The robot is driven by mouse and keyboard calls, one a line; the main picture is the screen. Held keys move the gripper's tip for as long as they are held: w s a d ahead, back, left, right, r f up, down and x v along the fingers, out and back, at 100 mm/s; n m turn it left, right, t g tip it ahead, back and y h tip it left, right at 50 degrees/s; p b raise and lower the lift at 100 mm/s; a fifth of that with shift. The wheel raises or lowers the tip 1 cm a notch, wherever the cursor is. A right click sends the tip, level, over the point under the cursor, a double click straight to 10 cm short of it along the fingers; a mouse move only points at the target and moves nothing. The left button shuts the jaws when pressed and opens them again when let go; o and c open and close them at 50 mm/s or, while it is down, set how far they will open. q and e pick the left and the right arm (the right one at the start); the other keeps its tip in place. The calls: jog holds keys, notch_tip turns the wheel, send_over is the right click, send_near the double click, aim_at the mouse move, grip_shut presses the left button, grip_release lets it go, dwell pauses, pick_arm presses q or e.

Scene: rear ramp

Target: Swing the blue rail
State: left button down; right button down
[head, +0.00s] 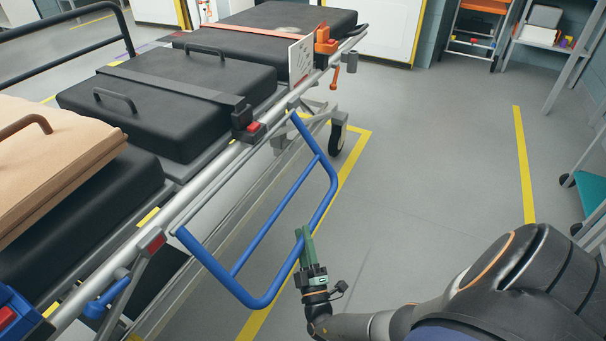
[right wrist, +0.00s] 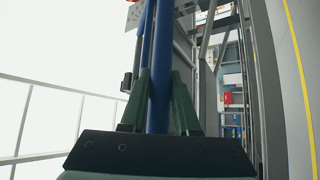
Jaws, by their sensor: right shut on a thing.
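The blue rail (head: 326,198) is a tubular loop on the near side of the stretcher (head: 160,213). It hangs outward and down from the stretcher's silver side bar, with its lower corner toward the floor. My right gripper (head: 304,238), with green fingers, is at the outer bar of the rail. In the right wrist view the blue rail (right wrist: 161,85) runs between the two green fingers, and the right gripper (right wrist: 160,92) is shut on it. My left gripper does not show in the head view.
Black cushions (head: 170,95) with handles and a tan pad (head: 50,155) lie on the stretcher. A red catch (head: 253,127) sits on the side bar. Yellow floor lines (head: 523,160) mark open grey floor to the right. A teal-shelved cart (head: 591,190) stands at the right edge.

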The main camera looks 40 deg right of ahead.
jog(key=c, duration=0.7)
grip_release()
jog(key=shift+o, duration=0.2)
